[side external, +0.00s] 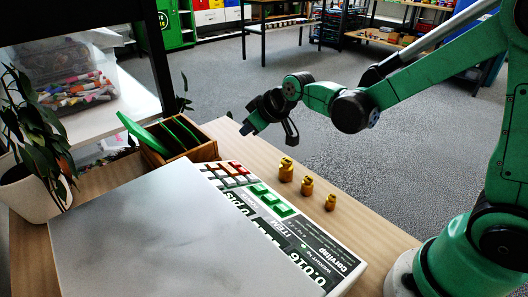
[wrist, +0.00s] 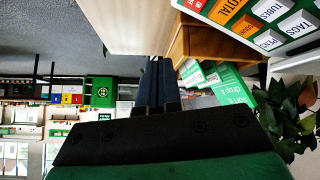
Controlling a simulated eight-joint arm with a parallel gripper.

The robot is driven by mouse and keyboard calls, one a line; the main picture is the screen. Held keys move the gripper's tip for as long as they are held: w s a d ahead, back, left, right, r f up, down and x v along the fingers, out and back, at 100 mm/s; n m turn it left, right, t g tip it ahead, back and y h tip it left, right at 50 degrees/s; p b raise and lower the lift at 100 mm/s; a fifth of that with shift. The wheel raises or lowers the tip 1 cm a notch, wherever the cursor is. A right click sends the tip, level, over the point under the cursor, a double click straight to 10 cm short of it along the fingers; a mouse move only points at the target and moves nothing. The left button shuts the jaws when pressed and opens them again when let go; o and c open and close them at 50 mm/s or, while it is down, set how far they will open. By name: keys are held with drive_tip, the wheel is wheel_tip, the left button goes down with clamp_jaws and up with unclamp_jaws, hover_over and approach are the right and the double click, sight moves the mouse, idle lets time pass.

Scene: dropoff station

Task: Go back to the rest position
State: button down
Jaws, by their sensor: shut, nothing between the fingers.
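My gripper (side external: 248,126) hangs in the air above the far edge of the wooden table (side external: 372,238), pointing down and to the left in the side view. It is shut and empty. In the wrist view its dark fingers (wrist: 158,84) lie together, pointing past the table edge. My green arm reaches in from the right, with its elbow raised. Nothing touches the gripper.
A grey scale (side external: 150,235) with a keypad fills the table's front. Three brass weights (side external: 286,170) stand right of it. A wooden box (side external: 205,152) with green cards and a potted plant (side external: 35,190) stand left. Open floor (side external: 335,150) lies beyond the table.

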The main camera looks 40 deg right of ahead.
drive_tip(key=s+r+m, duration=0.1)
drive_tip(key=s, duration=0.7)
drive_tip(key=s+d+r+m+g, duration=0.1)
drive_tip(key=s+r+m, duration=0.1)
drive_tip(key=s, duration=0.5)
drive_tip(key=shift+s+d+r+g+h, duration=0.25)
drive_tip(key=shift+s+r+g+h, duration=0.05)
drive_tip(key=shift+s+h, duration=0.1)
